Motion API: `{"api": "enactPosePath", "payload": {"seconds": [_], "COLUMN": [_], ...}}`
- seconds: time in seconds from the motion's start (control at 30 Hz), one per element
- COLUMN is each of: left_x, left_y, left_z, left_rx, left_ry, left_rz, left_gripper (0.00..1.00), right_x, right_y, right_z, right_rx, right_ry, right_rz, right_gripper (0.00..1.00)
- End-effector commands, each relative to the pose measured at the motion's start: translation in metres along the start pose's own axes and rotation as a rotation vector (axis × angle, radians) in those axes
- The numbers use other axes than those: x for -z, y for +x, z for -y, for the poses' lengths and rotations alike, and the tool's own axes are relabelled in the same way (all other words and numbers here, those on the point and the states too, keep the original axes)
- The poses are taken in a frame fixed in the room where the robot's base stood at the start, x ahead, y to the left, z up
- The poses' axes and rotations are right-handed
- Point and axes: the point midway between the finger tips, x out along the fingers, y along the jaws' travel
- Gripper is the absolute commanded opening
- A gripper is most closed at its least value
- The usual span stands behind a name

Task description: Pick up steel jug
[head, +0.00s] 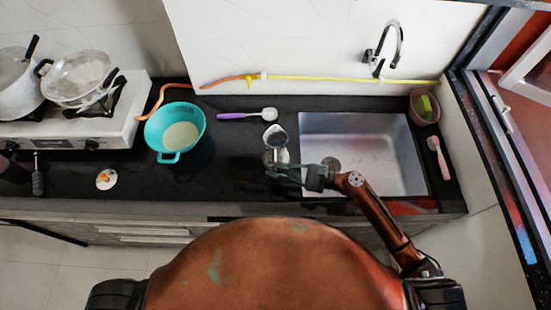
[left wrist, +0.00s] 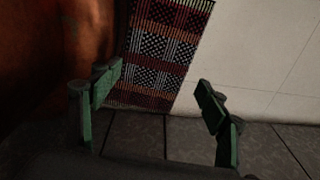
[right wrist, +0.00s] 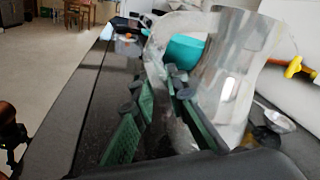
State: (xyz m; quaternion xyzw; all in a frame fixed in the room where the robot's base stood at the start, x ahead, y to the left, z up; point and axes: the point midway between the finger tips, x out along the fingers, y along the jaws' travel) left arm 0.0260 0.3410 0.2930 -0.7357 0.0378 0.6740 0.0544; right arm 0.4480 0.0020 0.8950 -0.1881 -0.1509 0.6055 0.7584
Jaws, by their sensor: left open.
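The steel jug (head: 275,141) stands on the dark counter left of the sink in the head view. It fills much of the right wrist view (right wrist: 235,75), shiny, with its handle (right wrist: 153,62) toward my gripper. My right gripper (head: 272,169) is at the near side of the jug. In the right wrist view its fingertips (right wrist: 161,88) are close together on either side of the handle, which runs between them. The lower handle is partly hidden by the fingers. My left gripper (left wrist: 160,85) is open and empty over the floor; it is not visible in the head view.
The sink (head: 365,150) is right of the jug. A turquoise colander (head: 160,134) stands to its left, and a purple-handled ladle (head: 240,115) lies behind it. A yellow hose (head: 320,78) runs along the wall. A patterned rug (left wrist: 165,45) lies below my left gripper.

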Motion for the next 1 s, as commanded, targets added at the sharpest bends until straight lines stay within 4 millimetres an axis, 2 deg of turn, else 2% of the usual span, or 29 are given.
{"api": "enactPosePath", "payload": {"seconds": [0.13, 0.33, 0.57, 1.0], "left_x": [0.005, -0.004, -0.015, -0.01], "left_y": [0.0, 0.0, 0.0, 0.0], "left_z": [0.0, -0.001, -0.002, -0.002], "left_rx": [0.0, -0.001, -0.002, -0.002], "left_ry": [0.001, 0.0, -0.002, -0.001], "left_rz": [-0.007, 0.006, 0.02, 0.013], "left_gripper": [0.69, 0.69, 0.69, 0.69], "right_x": [0.001, 0.0, 0.0, -0.001], "right_y": [0.0, 0.0, 0.0, 0.0], "right_z": [0.0, 0.0, 0.0, 0.001], "right_rx": [0.0, 0.0, 0.0, 0.001], "right_ry": [0.0, 0.0, -0.001, -0.003], "right_rz": [0.0, 0.0, 0.0, 0.002], "right_gripper": [0.12, 0.0, 0.0, 0.0]}}
